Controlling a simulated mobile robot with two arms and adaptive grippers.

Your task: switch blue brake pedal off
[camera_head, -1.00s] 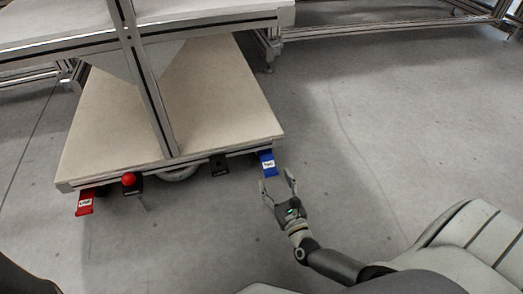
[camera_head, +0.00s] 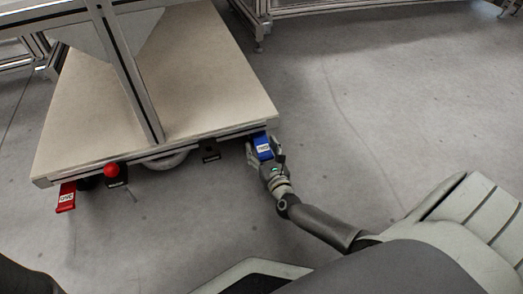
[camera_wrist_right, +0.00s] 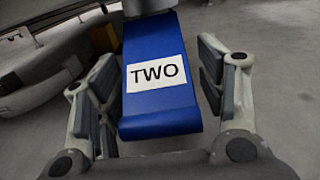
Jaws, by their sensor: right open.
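The blue brake pedal (camera_head: 262,147) sticks out from the front right corner of the low shelf. In the right wrist view the pedal (camera_wrist_right: 155,105) fills the middle, with a white label reading "TWO". My right gripper (camera_head: 265,150) is at the pedal with its fingers on either side of it. In the right wrist view the open gripper (camera_wrist_right: 155,100) has a finger pad left and right of the pedal. A gap shows on the right; the left pad is very close, and contact is unclear. My left gripper is not in view.
A red pedal (camera_head: 66,197) and a red knob (camera_head: 112,170) are at the shelf's front left. A black bracket (camera_head: 210,151) sits left of the blue pedal. The shelf board (camera_head: 180,85) lies behind. The floor to the right is clear.

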